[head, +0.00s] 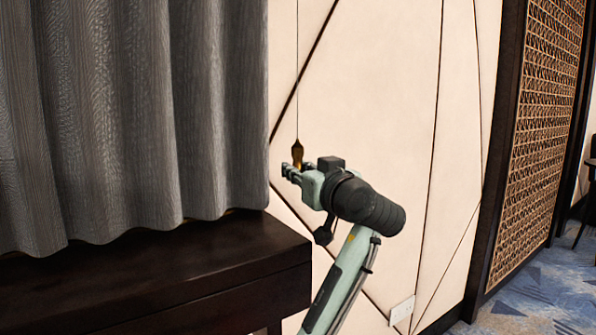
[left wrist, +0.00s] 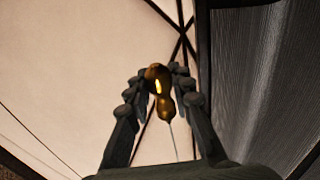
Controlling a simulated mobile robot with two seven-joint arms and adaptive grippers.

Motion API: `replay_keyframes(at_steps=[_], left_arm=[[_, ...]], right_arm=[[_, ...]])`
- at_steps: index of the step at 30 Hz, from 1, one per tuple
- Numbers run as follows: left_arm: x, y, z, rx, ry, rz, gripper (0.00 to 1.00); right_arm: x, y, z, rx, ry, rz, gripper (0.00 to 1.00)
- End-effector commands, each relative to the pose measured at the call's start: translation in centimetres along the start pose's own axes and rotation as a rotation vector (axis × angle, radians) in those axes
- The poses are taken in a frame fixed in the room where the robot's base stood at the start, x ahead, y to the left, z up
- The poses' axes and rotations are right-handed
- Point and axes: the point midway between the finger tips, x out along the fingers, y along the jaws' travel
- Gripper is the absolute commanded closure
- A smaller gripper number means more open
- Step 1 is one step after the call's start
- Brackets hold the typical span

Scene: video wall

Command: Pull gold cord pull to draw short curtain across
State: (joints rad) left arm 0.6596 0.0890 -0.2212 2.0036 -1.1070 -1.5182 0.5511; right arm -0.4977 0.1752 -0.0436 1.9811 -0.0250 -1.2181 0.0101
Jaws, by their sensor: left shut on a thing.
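The gold cord pull (head: 297,151) hangs on a thin cord (head: 297,70) in front of the pale wall, just right of the curtain's edge. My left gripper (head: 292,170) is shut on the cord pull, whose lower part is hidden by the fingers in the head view. In the left wrist view the gold pull (left wrist: 159,92) sits between the fingertips of my left gripper (left wrist: 160,85). The short grey curtain (head: 140,110) hangs in folds at the left of the head view, and it also shows at the right of the left wrist view (left wrist: 250,80). My right gripper is not in view.
A dark wooden table or cabinet (head: 200,270) stands below the curtain. The pale panelled wall (head: 390,130) has dark seams and a white socket plate (head: 402,310) low down. A lattice screen (head: 545,130) stands at the right, over blue patterned carpet (head: 540,295).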

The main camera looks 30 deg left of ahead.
Motion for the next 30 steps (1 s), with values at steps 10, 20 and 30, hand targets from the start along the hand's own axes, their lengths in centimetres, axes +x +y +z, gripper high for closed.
replay_keyframes(at_steps=[10,20,30], left_arm=[[-0.1,0.1,1.3,0.011,-0.028,-0.003,0.68],[0.0,0.0,0.9,0.008,-0.019,-0.003,0.57],[-4.1,0.2,0.8,0.006,-0.020,0.002,0.57]], right_arm=[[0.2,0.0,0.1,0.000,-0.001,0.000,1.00],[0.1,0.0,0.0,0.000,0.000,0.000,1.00],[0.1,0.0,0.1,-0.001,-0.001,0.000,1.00]])
